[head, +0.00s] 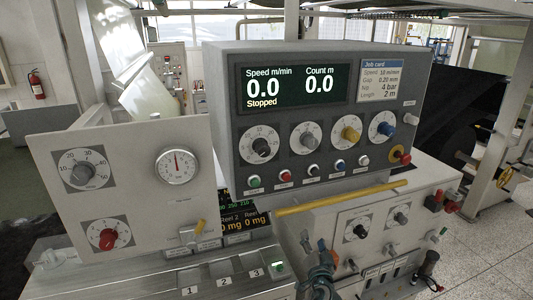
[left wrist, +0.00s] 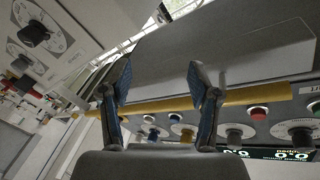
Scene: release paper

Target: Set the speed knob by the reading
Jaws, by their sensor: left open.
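The grey control box (head: 320,180) has a display (head: 295,88) reading speed 0.0 m/min, count 0.0 m, "Stopped". Its job card (head: 384,83) reads speed 10 m/min, gap 0.20 mm, nip 4 bar, length 2 m. Below is a row of dials with a black knob (head: 261,147), a grey knob (head: 307,136), a yellow knob (head: 350,134) and a blue knob (head: 386,129). Their labels are too small to read. My left gripper (head: 319,248) is low in front of the box, below the yellow bar. In the left wrist view its open fingers (left wrist: 163,88) are empty. My right gripper is not seen.
The yellow bar (head: 340,198) runs along the box's lower front. Push buttons, including a green one (head: 253,182), line the box under the dials. A left panel (head: 125,190) carries a gauge (head: 177,166) and two dials. A lower panel (head: 385,225) has more knobs.

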